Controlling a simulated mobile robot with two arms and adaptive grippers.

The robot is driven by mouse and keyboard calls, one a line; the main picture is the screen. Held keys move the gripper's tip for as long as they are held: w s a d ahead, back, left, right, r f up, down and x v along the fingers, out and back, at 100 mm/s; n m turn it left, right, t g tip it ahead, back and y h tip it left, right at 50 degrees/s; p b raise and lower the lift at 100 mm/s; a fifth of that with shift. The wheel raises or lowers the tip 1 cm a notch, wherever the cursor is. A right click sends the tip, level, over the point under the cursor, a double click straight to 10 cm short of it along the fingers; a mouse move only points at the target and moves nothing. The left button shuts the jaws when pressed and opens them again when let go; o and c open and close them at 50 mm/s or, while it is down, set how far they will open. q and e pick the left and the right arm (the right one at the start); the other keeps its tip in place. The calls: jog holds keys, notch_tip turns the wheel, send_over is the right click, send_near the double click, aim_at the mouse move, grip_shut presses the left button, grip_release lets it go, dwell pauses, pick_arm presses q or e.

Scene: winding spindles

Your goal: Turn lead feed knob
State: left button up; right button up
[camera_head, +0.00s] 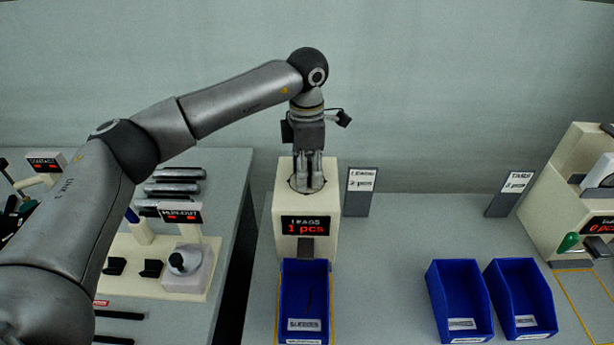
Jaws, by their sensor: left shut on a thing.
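The lead feeder (293,250) is a cream box standing on the table in the middle of the head view. Its display (306,226) reads "LEADS 1 pcs" in red. My left gripper (308,186) points straight down at the feeder's top and is shut on the knob there. The gripper's fingers hide the knob almost wholly; only a dark round edge shows around them. A blue bin (304,335) stands right below the feeder's chute, and a thin dark line shows inside it. My right gripper is not in view.
A winding station (187,270) and several dark rods (175,189) lie on the left table.

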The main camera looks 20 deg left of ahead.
pick_arm(q)
jog(key=m+b, duration=0.1)
jog(key=m, duration=0.2)
jog(key=shift+m, duration=0.3)
jog(key=shift+r+m+b, duration=0.1)
jog(key=shift+m+b, duration=0.5)
jog(key=shift+m, duration=1.2)
jog(key=o, duration=1)
jog(key=shift+o, duration=0.2)
notch_tip(320, 180, up, 12)
